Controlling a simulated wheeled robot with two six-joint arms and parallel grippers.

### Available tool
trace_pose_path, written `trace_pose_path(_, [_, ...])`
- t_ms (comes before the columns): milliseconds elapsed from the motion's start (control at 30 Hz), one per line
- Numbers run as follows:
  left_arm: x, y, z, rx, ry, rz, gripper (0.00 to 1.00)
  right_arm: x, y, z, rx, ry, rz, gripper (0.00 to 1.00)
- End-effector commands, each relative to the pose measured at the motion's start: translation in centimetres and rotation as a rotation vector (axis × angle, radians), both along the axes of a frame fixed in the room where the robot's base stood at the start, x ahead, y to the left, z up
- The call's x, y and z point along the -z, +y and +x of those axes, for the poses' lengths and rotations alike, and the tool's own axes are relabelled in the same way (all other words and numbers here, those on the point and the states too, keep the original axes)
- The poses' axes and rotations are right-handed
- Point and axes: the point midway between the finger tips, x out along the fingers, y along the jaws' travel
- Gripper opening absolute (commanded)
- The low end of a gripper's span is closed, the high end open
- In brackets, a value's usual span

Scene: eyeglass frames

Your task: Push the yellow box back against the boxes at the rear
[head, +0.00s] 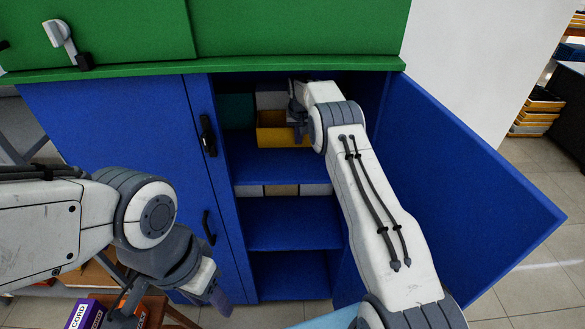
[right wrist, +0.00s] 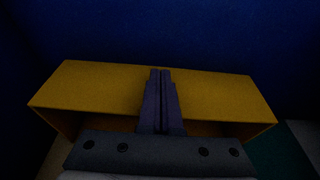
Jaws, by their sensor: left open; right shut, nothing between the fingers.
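The yellow box (head: 283,137) sits on the upper shelf of the open blue cabinet. It fills the middle of the right wrist view (right wrist: 90,85), where its broad yellow face and a dark hollow show. My right gripper (head: 298,112) is inside the cabinet at the box. In the right wrist view its shut fingers (right wrist: 160,75) overlap the yellow face with nothing between them; whether they touch it I cannot tell. A teal box (head: 238,108) and a pale box (head: 270,100) stand behind. My left gripper (head: 218,292) is open at lower left, outside the cabinet.
The upper shelf (head: 270,166) is bare in front of the yellow box. The right cabinet door (head: 450,180) stands open; the left door (head: 130,130) is shut. More boxes (head: 280,190) stand on the shelf below. A purple box (head: 85,313) stands near my left arm.

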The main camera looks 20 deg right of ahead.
Motion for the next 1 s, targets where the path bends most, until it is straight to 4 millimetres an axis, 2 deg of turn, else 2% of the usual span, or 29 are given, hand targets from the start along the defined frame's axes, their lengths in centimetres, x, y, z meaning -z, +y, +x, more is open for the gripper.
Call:
trace_pose_path(33, [0.1,0.0,0.0,0.0,0.0,0.0,0.5,-0.5,-0.4,0.8,0.002,-0.036,-0.009,0.0])
trace_pose_path(267, [0.2,0.0,0.0,0.0,0.0,0.0,0.5,-0.5,-0.5,0.8,0.003,-0.037,-0.01,0.0])
trace_pose_path(433, [1.1,0.0,0.0,-0.001,0.0,0.0,0.5,-1.1,-0.4,0.2,0.003,-0.029,-0.009,0.0])
trace_pose_path(533, [1.9,0.0,0.0,-0.003,0.001,0.001,0.5,-1.7,-0.1,-0.6,0.003,-0.017,-0.006,0.0])
trace_pose_path(767, [3.3,0.0,0.0,-0.005,0.0,0.0,0.5,-1.5,0.6,-2.9,0.002,-0.009,-0.004,0.0])
trace_pose_path(1000, [5.3,0.0,0.0,-0.004,0.0,0.0,0.5,-1.2,1.6,-6.1,0.002,-0.006,-0.002,0.0])
